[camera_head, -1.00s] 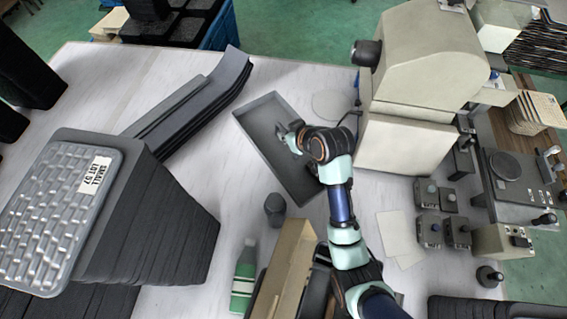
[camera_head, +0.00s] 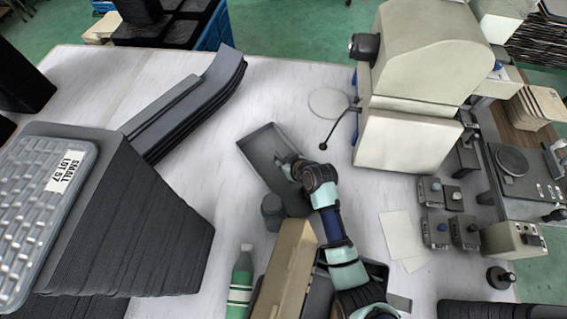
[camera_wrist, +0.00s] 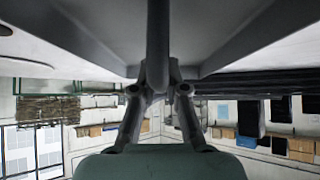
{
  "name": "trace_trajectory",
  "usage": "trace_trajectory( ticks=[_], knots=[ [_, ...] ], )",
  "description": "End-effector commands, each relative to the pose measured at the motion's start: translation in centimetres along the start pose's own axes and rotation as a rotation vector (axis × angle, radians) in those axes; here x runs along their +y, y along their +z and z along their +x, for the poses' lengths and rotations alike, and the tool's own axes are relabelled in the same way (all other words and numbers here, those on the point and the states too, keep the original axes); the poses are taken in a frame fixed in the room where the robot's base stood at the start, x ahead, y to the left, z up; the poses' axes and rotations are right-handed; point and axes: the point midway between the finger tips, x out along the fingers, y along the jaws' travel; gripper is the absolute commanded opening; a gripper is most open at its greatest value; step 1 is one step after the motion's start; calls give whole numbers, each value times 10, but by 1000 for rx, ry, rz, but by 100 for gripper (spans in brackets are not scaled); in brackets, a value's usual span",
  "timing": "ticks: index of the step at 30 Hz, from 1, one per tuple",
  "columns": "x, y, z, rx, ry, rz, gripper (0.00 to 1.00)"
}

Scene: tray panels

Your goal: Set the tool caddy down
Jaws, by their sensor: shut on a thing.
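The tool caddy (camera_head: 262,150) is a dark grey open tray with raised walls, lying at a slant in the head view near the middle of the white table. My gripper (camera_head: 290,165) is shut on its middle part. In the wrist view, my gripper (camera_wrist: 160,88) has its two fingers closed around the caddy's central grey bar, and the caddy (camera_wrist: 80,30) spreads to both sides of it. I cannot tell from these views whether the caddy's underside touches the table. My arm hides part of its right side.
A dark grey cup (camera_head: 272,212) stands against or just in front of the caddy's near edge. A green bottle (camera_head: 240,285) and a tan box (camera_head: 285,275) are nearer. A tray stack (camera_head: 130,225) is left, a beige machine (camera_head: 410,110) right. Table behind the caddy is clear.

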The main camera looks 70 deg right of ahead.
Motion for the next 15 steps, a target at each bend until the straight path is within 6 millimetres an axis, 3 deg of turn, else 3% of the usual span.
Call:
trace_trajectory(
  ticks=[8,9,12,13,15],
  knots=[
    [0,-1,1,4,1,-1,0],
    [0,0,1,2,0,-1,16],
    [0,0,1,2,0,-1,32],
    [0,0,1,2,0,-1,37],
    [0,0,1,2,0,-1,38]
  ],
)
